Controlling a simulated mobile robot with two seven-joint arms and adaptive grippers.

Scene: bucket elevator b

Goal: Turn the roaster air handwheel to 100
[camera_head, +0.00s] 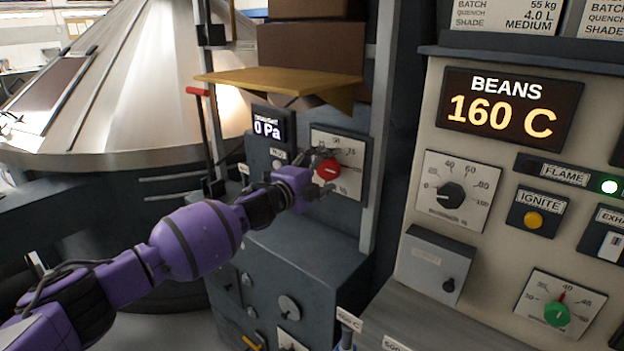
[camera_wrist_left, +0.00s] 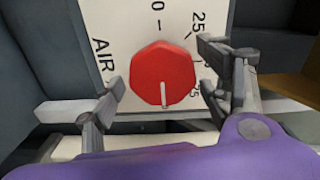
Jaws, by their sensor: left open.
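The roaster air handwheel is a red faceted knob (camera_head: 328,168) on a white dial plate (camera_head: 352,184) in the middle of the head view. In the left wrist view, the knob (camera_wrist_left: 163,74) fills the middle, with "AIR" printed to its left. Its white pointer line points down in that view, past the 75 mark; any number below it is not readable. My left gripper (camera_head: 321,173) is open in front of the dial. In the wrist view its fingers stand on either side of the knob, with gaps visible. The right finger partly covers the scale. My right gripper is not in view.
A draught display (camera_head: 268,128) reading 0 Pa is left of the dial. A yellow shelf (camera_head: 285,83) juts out above. A grey post (camera_head: 378,130) and the control panel (camera_head: 415,130) with other knobs stand to the right.

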